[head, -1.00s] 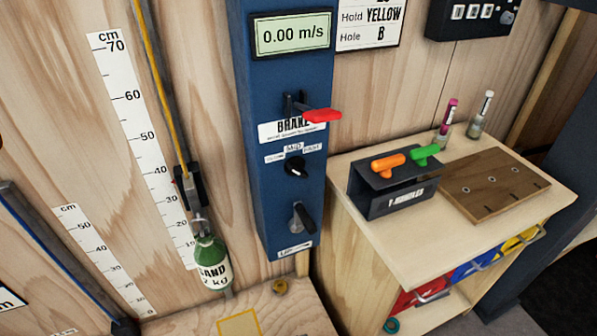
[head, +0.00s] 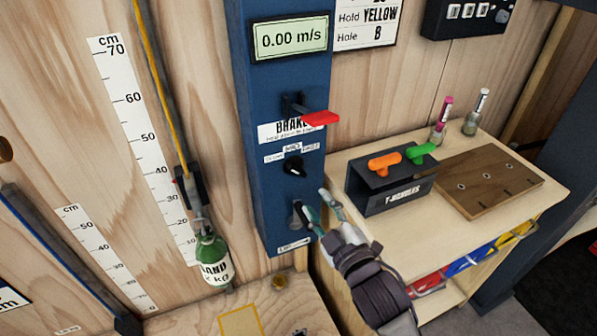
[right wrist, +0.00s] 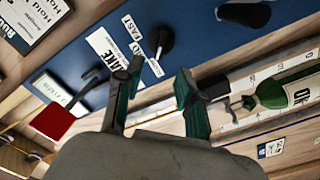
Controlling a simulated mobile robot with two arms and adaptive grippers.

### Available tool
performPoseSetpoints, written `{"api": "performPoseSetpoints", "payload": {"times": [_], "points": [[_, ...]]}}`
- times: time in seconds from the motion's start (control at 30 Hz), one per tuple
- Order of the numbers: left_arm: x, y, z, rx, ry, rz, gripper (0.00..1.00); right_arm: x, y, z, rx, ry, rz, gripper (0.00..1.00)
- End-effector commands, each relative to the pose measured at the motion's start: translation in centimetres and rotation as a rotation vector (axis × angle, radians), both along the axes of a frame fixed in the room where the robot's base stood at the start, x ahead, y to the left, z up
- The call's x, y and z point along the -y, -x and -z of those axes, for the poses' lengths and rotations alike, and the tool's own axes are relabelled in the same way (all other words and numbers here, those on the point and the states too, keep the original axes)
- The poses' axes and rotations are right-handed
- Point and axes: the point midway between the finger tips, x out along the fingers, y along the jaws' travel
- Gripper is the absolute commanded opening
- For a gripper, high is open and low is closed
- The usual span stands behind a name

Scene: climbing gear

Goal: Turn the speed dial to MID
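The speed dial is a small black knob (head: 293,166) on the blue column (head: 268,205), just below a label strip with SLOW, MID and FAST (head: 292,150). Its setting is too small to read surely. In the right wrist view the dial (right wrist: 160,40) sits beyond my fingertips, beside its label (right wrist: 132,28). My right gripper (head: 320,204) is open and empty, right of and below the dial, close to the lower black lever (head: 302,214). In the right wrist view my right gripper (right wrist: 158,72) has its fingers apart, with nothing between them. My left gripper is not in view.
The red brake lever (head: 318,118) juts out above the dial. The display (head: 290,37) reads 0.00 m/s. A green sand bottle (head: 213,260) hangs left of the column. A wooden cabinet (head: 420,220) with a T-handle rack (head: 400,195) stands at right.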

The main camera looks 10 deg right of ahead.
Motion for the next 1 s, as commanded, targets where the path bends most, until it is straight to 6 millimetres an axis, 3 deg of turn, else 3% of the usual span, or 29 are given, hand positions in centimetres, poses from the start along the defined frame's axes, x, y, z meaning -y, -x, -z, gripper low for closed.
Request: {"api": "performPoseSetpoints", "payload": {"times": [0.3, 0.5, 0.93, 1.0], "points": [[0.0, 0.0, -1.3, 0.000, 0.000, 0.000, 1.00, -1.3, -6.9, -0.2, 0.000, -0.003, 0.001, 0.39], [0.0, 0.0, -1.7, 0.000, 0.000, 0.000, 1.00, -1.9, -9.6, 0.0, -0.002, -0.002, 0.000, 0.39], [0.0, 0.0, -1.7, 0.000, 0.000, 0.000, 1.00, -2.1, -10.7, 0.0, -0.002, -0.002, 0.000, 0.39], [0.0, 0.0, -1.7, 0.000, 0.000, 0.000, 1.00, -2.1, -10.7, 0.1, -0.002, -0.002, 0.000, 0.30]]}}
